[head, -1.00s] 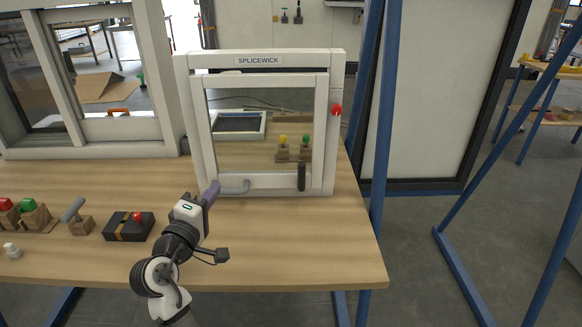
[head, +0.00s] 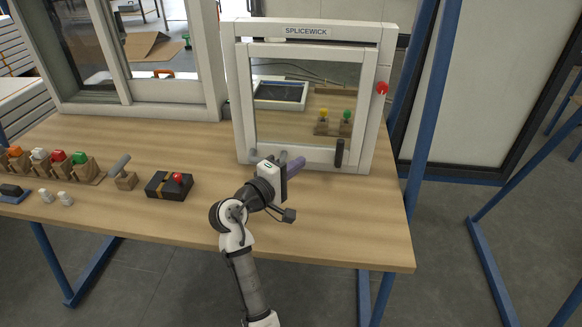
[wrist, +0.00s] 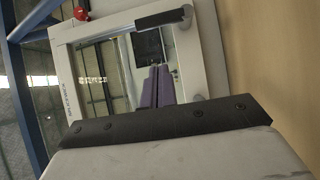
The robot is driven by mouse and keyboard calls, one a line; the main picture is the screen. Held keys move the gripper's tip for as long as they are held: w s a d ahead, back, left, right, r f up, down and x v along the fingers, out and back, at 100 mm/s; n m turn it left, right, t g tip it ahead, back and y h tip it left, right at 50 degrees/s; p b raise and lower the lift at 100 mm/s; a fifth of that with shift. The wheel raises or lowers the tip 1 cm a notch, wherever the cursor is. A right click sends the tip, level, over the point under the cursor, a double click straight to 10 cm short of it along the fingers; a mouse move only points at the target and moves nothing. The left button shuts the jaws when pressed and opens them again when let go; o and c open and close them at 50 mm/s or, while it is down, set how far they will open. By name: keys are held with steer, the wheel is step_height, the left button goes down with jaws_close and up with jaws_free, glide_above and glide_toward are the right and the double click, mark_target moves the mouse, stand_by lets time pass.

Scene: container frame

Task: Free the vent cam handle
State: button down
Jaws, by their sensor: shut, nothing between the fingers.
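A white window frame (head: 385,110) labelled SPLICEWICK stands on the bench, its white-edged sash closed or nearly so. A black upright handle (head: 339,153) sits at the sash's lower right; it appears as a dark bar in the wrist view (wrist: 160,18). I cannot tell which is the cam handle. My gripper (head: 302,160), with purple fingers, is shut and empty in front of the bottom rail, between the two handles. Its fingers show in the wrist view (wrist: 158,70); contact with the window is unclear.
A red knob (head: 382,88) is on the frame's right side. A black box with a red button (head: 170,185), a grey lever on a block (head: 124,174) and several coloured buttons stand left. Blue posts (head: 415,130) rise at right. The front right bench (head: 350,220) is clear.

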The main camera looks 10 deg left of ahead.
mark_target(339, 151)
steer(key=w+d+p, duration=0.2)
steer(key=w+d, duration=0.3)
steer(key=d, duration=0.1)
steer(key=shift+d, duration=0.4)
steer(key=shift+w+r, duration=0.1)
steer(key=shift+w, duration=0.05)
